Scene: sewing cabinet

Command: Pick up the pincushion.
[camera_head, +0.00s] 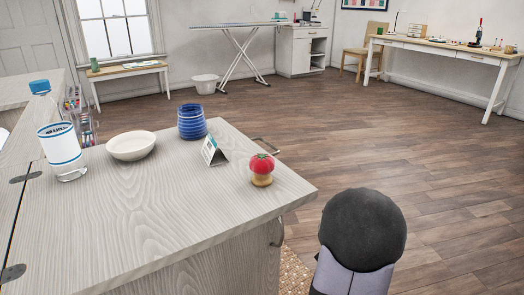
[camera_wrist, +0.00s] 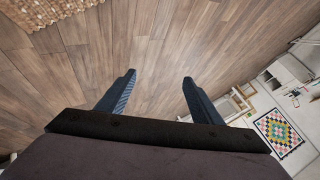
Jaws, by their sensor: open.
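The pincushion (camera_head: 262,169) is red with a green top and sits upright on a tan wooden base. It stands near the right edge of the pale wood cabinet top (camera_head: 150,220) in the head view. It does not show in the wrist view. My gripper (camera_wrist: 159,78) is open in the wrist view, with two dark fingers apart and only floor between and beyond them. In the head view my dark rounded arm part shows to the right of the cabinet, off its top, and the fingers are not visible there.
A small folded card (camera_head: 213,151) stands just left of the pincushion. A blue ribbed pot (camera_head: 191,122), a cream bowl (camera_head: 131,146) and a labelled bottle (camera_head: 60,145) stand farther left. The cabinet top's front is clear. Open wood floor (camera_head: 370,140) lies to the right.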

